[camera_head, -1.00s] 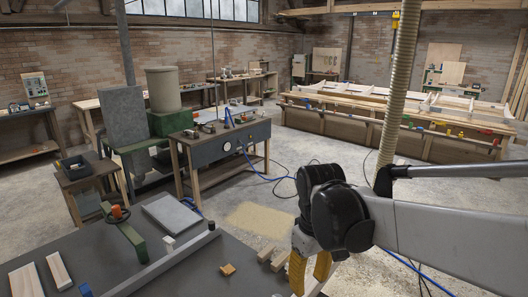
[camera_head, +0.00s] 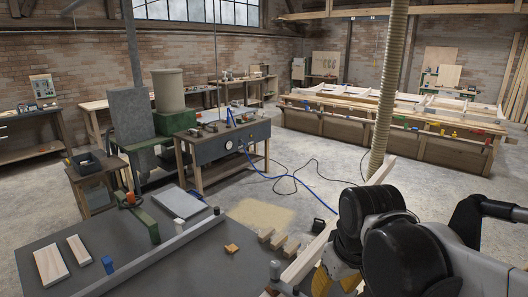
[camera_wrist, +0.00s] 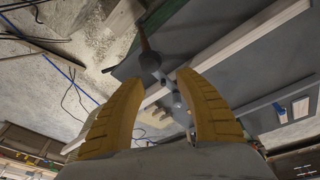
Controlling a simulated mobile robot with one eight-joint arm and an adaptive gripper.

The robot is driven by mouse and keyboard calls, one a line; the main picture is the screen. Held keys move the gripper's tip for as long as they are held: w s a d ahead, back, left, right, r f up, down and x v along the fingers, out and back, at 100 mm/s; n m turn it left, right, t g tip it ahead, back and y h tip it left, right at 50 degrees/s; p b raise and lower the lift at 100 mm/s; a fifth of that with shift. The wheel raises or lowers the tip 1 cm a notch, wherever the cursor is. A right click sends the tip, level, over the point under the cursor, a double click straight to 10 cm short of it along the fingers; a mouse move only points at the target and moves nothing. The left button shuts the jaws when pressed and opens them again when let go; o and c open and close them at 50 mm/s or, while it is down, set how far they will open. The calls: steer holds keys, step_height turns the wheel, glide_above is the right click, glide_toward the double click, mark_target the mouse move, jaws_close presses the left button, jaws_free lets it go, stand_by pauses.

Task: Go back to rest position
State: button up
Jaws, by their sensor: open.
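My gripper (camera_wrist: 160,115) shows in the wrist view as two yellow ridged fingers, spread apart with nothing between them. In the head view, part of its yellow fingers (camera_head: 322,282) shows at the bottom right, below my black wrist joint. The fingertips are cut off there by the lower edge. The gripper hangs by the right side of the grey worktable (camera_head: 205,268).
A pale wooden beam (camera_head: 305,262) stands close to my wrist. Open floor (camera_head: 330,180) lies beyond.

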steer(key=s+d+m+t, duration=0.4)
steer(key=s+d, duration=0.1)
steer(key=s, duration=0.1)
step_height(320, 180, down, 11)
steer(key=b, duration=1)
steer(key=shift+a+r, duration=0.15)
steer(key=shift+r, duration=0.05)
steer(key=shift+w, duration=0.1)
stand_by(1.6)
